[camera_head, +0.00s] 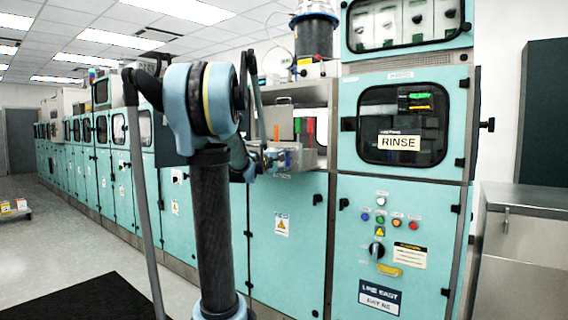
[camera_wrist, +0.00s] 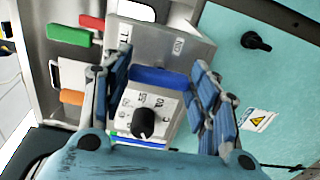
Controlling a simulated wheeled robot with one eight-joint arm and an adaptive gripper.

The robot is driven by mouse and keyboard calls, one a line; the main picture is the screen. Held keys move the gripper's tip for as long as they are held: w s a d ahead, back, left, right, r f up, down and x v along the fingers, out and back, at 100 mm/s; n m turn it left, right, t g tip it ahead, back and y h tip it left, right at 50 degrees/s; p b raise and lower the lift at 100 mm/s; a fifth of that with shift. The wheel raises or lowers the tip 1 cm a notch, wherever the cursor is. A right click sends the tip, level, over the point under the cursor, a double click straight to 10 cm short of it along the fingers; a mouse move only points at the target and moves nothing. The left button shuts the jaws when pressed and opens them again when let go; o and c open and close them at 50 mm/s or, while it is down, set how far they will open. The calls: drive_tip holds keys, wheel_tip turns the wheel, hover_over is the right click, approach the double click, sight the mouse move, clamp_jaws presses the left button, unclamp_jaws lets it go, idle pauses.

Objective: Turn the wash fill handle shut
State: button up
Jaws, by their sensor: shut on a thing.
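A blue handle (camera_wrist: 160,78) lies crosswise between the fingers of my gripper (camera_wrist: 162,90) in the wrist view. It is mounted on a grey metal box (camera_wrist: 185,42) with partly hidden lettering ending in "LL". My gripper is shut on this handle, one finger at each side; the exact contact is hard to see. In the head view my gripper (camera_head: 272,160) is at the front of the open bay in the teal machine, and the handle is too small to make out there. The words that name the handle are not readable.
A black dial knob (camera_wrist: 143,122) sits just below the handle, close to the fingers. Red (camera_wrist: 91,22), green (camera_wrist: 68,34) and orange (camera_wrist: 72,97) handles are at left. The teal door (camera_wrist: 265,80) with a black latch is at right. The rinse cabinet (camera_head: 405,180) stands right of the bay.

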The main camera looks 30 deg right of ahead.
drive_tip(key=shift+f+m, duration=0.1)
drive_tip(key=shift+m, duration=0.2)
drive_tip(key=o, duration=1.1)
drive_tip(key=shift+c, duration=0.2)
drive_tip(key=v, duration=1.2)
drive_tip(key=shift+f, duration=0.1)
drive_tip(key=s+a+f+m+g+y, duration=0.1)
drive_tip(key=s+a+f+y, duration=0.4)
drive_tip(key=s+a+f, duration=0.4)
drive_tip(key=s+a+f+m+g+y, duration=0.1)
drive_tip(key=s+a+f+y, duration=0.5)
drive_tip(key=a+f, duration=0.8)
drive_tip(key=s+a+f+m+g+y, duration=0.2)
drive_tip(key=s+a+f+y, duration=0.3)
drive_tip(key=s+a+f, duration=0.6)
wheel_tip(320, 180, down, 4)
drive_tip(key=shift+s+a+r+g+y, duration=0.2)
drive_tip(key=shift+s+a+g+y, duration=0.05)
drive_tip(key=shift+s+g+y, duration=0.05)
